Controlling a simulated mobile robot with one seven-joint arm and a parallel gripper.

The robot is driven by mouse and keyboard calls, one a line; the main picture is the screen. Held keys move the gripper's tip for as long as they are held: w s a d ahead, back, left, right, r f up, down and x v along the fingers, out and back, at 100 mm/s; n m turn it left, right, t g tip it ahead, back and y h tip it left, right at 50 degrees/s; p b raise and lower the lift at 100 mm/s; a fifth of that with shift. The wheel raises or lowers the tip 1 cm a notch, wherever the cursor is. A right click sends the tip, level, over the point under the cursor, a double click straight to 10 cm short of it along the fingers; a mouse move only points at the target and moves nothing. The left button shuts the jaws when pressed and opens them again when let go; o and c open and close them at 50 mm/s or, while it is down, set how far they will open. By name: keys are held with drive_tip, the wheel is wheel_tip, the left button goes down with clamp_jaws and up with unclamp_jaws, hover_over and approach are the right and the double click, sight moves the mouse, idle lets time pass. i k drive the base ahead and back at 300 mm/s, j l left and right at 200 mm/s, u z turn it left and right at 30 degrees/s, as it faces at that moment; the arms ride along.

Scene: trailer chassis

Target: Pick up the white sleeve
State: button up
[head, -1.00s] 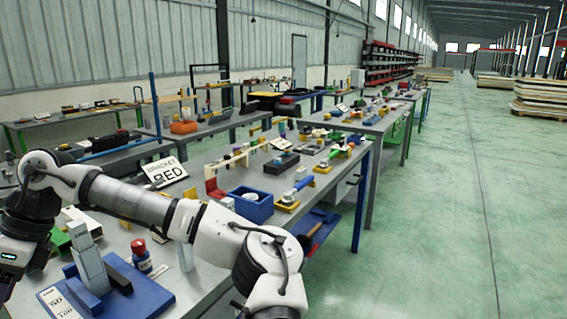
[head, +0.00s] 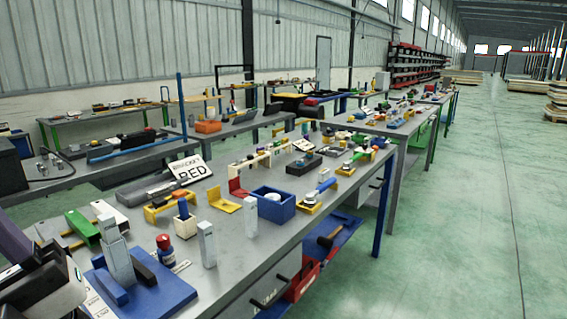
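I cannot tell for sure which object is the white sleeve. A short white square piece (head: 186,228) stands on the near workbench with a blue and dark part rising from its top. To its right, a taller pale upright block (head: 207,245) stands near the bench's front edge. Another tall pale block (head: 117,255) stands at the blue fixture (head: 165,291) at lower left. Dark and purple parts, seemingly of my arm, fill the lower left corner. No fingertips of my gripper show, and nothing held can be seen.
The grey workbench (head: 240,262) also carries a red-capped bottle (head: 165,251), a green block (head: 82,228), a blue box (head: 273,205), yellow fixtures and a sign (head: 190,170). Red bins hang below its front edge. The green floor (head: 440,240) to the right is clear.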

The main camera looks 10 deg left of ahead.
sight(118, 258)
drive_tip(key=j+u, duration=0.1)
drive_tip(key=u, duration=1.15)
drive_tip(key=i+l, duration=0.05)
